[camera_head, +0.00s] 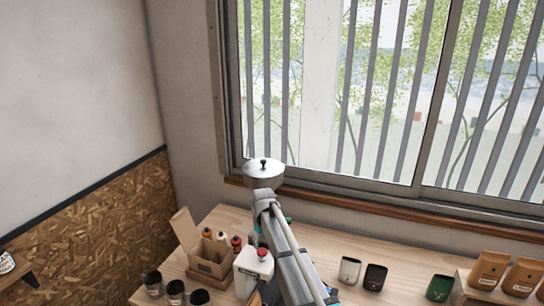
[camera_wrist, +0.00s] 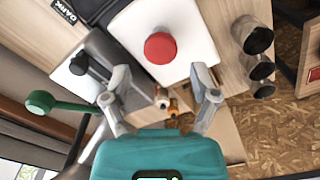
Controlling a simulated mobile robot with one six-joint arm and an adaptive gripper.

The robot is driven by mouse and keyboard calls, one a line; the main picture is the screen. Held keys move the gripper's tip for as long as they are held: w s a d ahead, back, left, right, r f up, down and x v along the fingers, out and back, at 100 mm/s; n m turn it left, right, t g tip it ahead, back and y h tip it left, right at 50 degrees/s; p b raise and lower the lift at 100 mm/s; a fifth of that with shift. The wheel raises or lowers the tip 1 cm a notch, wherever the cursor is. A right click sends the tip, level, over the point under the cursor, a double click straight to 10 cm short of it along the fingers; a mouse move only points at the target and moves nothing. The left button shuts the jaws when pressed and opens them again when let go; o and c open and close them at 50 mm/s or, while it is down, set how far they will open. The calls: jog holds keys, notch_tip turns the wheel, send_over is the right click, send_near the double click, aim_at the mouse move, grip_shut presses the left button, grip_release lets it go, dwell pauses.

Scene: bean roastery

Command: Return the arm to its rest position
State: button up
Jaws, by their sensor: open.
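That white container (camera_head: 253,270) stands on the table in the head view, partly covered by my arm. My arm reaches up from the bottom middle of the head view, and its fingers are hidden there.
The wooden table (camera_head: 225,218) runs under a barred window. An open cardboard box (camera_head: 208,257), small bottles (camera_head: 236,241) and dark cups (camera_head: 176,288) are at left. White (camera_head: 349,270), black (camera_head: 375,277) and green (camera_head: 440,287) containers and brown bags (camera_head: 488,269) are at right.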

jog(key=s+d+f+m+b, duration=0.4)
jog(key=s+d+f+b, duration=0.3)
jog(key=s+d, duration=0.3)
jog(key=s+d+f+m+b, duration=0.3)
jog(key=s+d+f+b, duration=0.4)
jog(key=s+d, duration=0.4)
jog(key=s, duration=0.4)
jog(key=shift+d+f+m, duration=0.15)
jog(key=shift+f+m, duration=0.1)
jog(key=shift+m, duration=0.15)
